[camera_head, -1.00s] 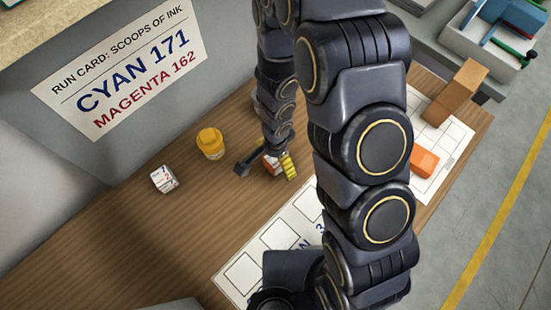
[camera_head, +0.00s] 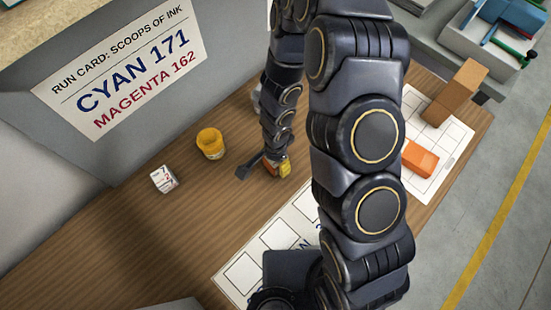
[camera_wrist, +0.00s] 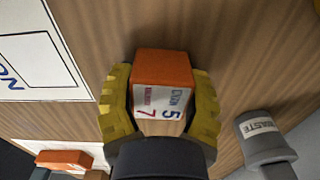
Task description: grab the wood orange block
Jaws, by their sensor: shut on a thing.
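My gripper (camera_wrist: 162,82) has its two yellow fingers on either side of a block (camera_wrist: 163,66) in the wrist view and is shut on it. The block has an orange face, a white label reading cyan 5 and magenta 7, and a bare wood part nearest the palm. In the head view, my gripper (camera_head: 279,169) is low over the wooden table, and only a small bit of the block shows beside the yellow finger. I cannot tell whether the block still touches the table.
A yellow cup (camera_head: 210,144) and a white labelled cube (camera_head: 164,179) stand left of my gripper. Another orange block (camera_head: 419,159) and a tall brown block (camera_head: 456,92) are on a white card at right. A grey waste container (camera_wrist: 265,137) is close by.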

